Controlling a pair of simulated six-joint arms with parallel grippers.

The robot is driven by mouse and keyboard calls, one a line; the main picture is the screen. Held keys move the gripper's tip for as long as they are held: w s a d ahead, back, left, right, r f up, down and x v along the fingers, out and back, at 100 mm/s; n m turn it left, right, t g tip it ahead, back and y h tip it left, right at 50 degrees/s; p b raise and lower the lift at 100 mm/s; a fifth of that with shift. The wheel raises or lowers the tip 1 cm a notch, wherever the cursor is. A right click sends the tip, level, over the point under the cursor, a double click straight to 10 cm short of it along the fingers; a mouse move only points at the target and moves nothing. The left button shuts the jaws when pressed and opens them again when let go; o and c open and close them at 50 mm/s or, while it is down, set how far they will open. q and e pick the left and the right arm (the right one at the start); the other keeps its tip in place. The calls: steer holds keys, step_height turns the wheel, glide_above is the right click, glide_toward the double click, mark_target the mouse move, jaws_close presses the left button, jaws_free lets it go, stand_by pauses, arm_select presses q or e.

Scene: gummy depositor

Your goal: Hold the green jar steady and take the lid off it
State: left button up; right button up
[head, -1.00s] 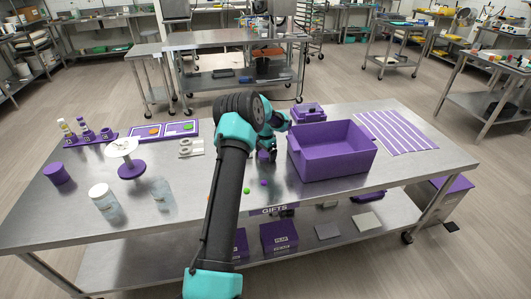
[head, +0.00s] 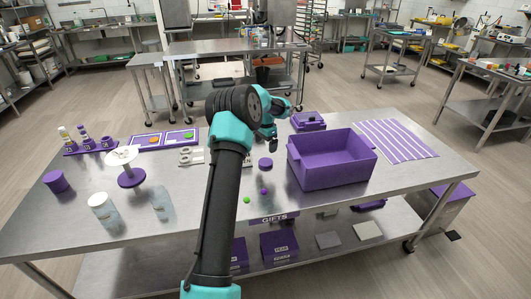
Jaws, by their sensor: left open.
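I cannot make out a green jar in the head view. A clear jar with a white lid (head: 101,204) stands upright at the front left of the table. A clear jar without a visible lid (head: 161,200) stands to its right. A round purple piece (head: 265,163), possibly a lid, lies on the table in the middle. My left gripper (head: 273,147) is open and above and slightly beyond this piece, apart from it. My left arm hides part of the table's middle. My right gripper is not in view.
A purple bin (head: 320,176) stands right of my left gripper, with a striped mat (head: 397,138) beyond it. A small green ball (head: 246,200) and a purple one (head: 264,191) lie near the front edge. A white-topped stand (head: 122,155) and a purple cylinder (head: 56,181) are left.

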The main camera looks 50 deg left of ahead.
arm_select(q)
steer(key=shift+r, duration=1.05)
